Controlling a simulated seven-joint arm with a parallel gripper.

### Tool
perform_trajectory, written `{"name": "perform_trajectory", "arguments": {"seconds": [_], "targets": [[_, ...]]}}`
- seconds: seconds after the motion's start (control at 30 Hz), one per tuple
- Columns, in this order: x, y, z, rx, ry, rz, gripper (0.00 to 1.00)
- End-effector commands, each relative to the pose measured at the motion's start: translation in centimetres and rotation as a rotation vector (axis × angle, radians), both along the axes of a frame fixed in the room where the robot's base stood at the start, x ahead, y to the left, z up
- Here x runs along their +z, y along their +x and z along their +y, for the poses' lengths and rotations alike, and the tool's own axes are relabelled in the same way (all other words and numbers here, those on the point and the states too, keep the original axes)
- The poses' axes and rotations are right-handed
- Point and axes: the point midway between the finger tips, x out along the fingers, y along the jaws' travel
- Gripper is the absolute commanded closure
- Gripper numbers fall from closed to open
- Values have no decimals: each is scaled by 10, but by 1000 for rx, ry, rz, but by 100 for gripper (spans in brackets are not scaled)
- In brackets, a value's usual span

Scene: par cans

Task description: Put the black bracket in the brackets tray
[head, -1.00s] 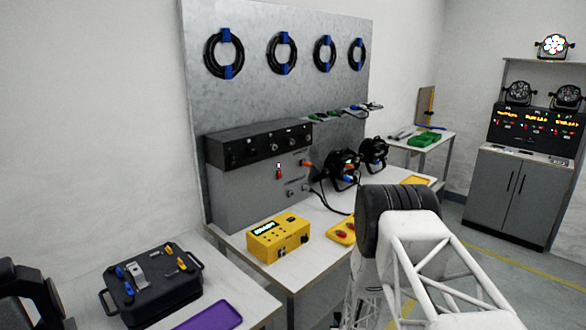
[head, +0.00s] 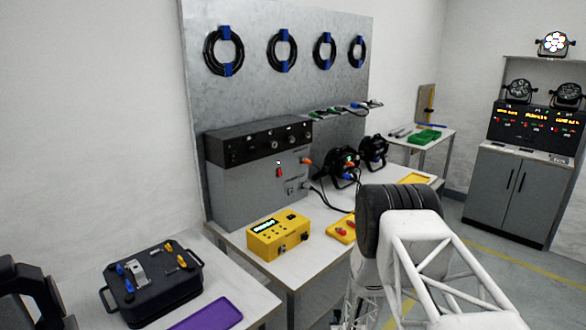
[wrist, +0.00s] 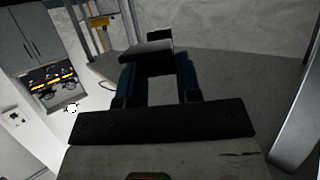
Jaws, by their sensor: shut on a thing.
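My gripper (wrist: 157,68) shows in the wrist view, its blue fingers shut on a small black angled piece, the black bracket (wrist: 147,50). The bracket sits at the fingertips with bare floor behind it. In the head view my arm hides the gripper and the bracket. No label shows which tray is the brackets tray. A purple tray (head: 208,316) lies on the near left table, and a yellow tray (head: 415,178) lies towards the far end of the long bench.
A black case (head: 152,290) with small parts on top stands beside the purple tray. A yellow box with a display (head: 278,238) sits on the bench before a grey panel unit (head: 250,185). Green bins (head: 424,136) stand on a far table. A grey cabinet (head: 515,190) is at right.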

Motion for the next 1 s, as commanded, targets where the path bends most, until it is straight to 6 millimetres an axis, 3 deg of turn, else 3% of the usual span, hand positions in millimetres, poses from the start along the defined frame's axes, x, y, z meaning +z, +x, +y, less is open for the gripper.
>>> {"name": "perform_trajectory", "arguments": {"seconds": [1.0], "targets": [[0,0,-7,-1,1,0,95]]}}
